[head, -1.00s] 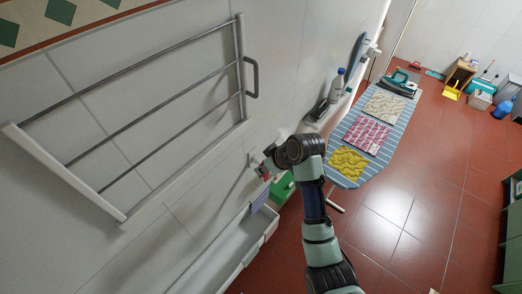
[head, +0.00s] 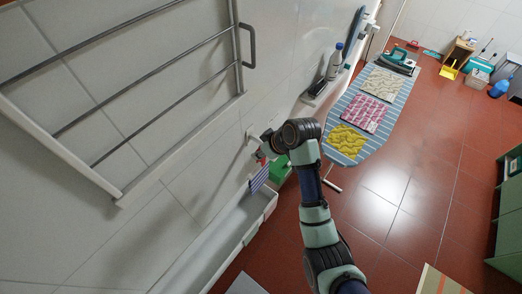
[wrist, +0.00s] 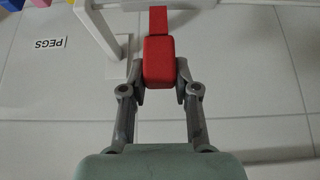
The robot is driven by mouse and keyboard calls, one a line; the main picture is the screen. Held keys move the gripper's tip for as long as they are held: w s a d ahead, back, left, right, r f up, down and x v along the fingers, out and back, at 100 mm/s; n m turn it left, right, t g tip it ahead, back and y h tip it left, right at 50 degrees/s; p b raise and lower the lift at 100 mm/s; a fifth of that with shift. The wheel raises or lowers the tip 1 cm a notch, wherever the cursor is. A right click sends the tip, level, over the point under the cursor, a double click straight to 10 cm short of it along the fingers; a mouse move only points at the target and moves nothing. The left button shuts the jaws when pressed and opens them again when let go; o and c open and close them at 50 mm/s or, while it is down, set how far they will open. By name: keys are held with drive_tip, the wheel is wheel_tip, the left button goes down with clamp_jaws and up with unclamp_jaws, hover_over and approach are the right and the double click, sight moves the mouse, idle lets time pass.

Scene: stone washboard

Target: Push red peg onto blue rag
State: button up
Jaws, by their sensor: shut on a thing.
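The red peg (wrist: 158,62) is gripped between the two fingers of my gripper (wrist: 158,88) in the wrist view, its narrower end pointing away from me. In the head view the red peg (head: 261,157) shows as a small red spot at my gripper (head: 266,152), close to the white wall. The blue rag (head: 258,179), striped blue and white, hangs just below the gripper, above the long white trough. I cannot tell whether the peg touches the rag. The rag is not visible in the wrist view.
A white wall rack (head: 112,185) is at the left. The ironing board (head: 372,135) holds folded cloths. A label reading PEGS (wrist: 47,44) is on the wall.

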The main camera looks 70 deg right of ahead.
sight(264, 158)
drive_tip(key=shift+f+b, duration=0.6)
drive_tip(key=shift+f, duration=0.85)
drive_tip(key=shift+f+b, duration=0.45)
drive_tip(key=shift+f, duration=0.55)
drive_tip(key=o, duration=0.8)
drive_tip(key=shift+o, duration=0.2)
drive_tip(key=v, duration=1.2)
